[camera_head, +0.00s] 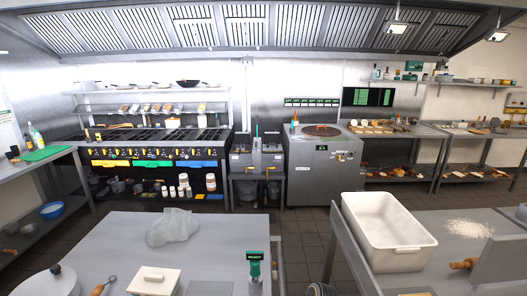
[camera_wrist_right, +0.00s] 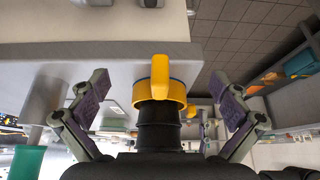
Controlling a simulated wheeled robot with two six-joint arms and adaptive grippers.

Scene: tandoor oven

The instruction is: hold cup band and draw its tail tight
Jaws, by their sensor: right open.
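My right gripper (camera_wrist_right: 163,92) is open in the right wrist view, its two purple-padded fingers spread wide to either side. Between them, in the middle of that view, is a yellow piece (camera_wrist_right: 159,88) with an upright tab and a thin blue edge. It sits at the end of a black ribbed cylinder (camera_wrist_right: 158,128). The fingers show clear gaps to it on both sides. I cannot tell whether this yellow piece is the cup band or its tail. No cup band is clearly seen in the head view. Neither gripper shows in the head view.
The near table (camera_head: 215,245) carries a clear plastic bag (camera_head: 172,227), a white lidded box (camera_head: 155,280) and a green device reading READY (camera_head: 254,266). A white tub (camera_head: 388,232) stands on the right table. A floor gap separates the tables. Stoves line the back.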

